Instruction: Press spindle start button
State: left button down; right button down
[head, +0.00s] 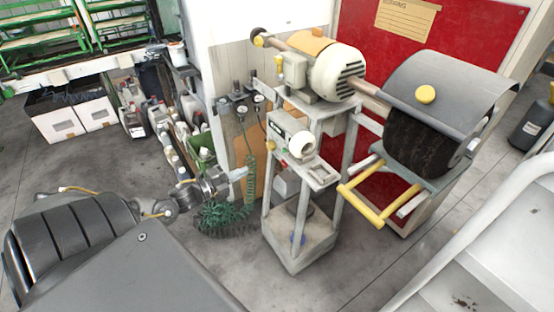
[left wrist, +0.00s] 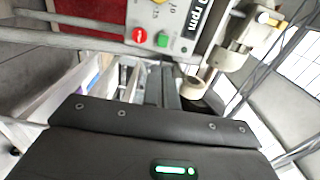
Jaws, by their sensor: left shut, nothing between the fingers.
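The control panel shows in the left wrist view (left wrist: 205,15), with a green button (left wrist: 163,39), a red button (left wrist: 139,35) to its left and a yellow knob above. In the head view, the buffing machine (head: 333,75) carries a small control box (head: 281,126); its buttons are too small to tell there. My left gripper (head: 241,173) is shut and empty, to the left of the machine's stand. In the left wrist view its fingers (left wrist: 162,74) point toward the panel, just below the green button, apparently apart from it. My right gripper is not in view.
The dark brush (head: 420,142) sits under a grey hood (head: 440,85) at the right, with a yellow bar handle (head: 372,211) in front. A green coiled hose (head: 250,178) hangs beside the stand. Bottles and boxes line the left; floor at lower middle is clear.

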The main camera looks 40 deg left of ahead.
pick_arm(q)
jog(key=shift+d+r, duration=0.15)
jog(key=shift+r, duration=0.15)
jog(key=shift+w, duration=0.1)
jog(key=p, duration=0.3)
send_near(287, 140)
jog(key=w+d+f, duration=0.2)
jog(key=w+f, duration=0.2)
jog(key=w, duration=0.1)
jog(key=shift+s+d+f, duration=0.1)
jog(key=shift+s+f, duration=0.05)
jog(key=shift+f, duration=0.05)
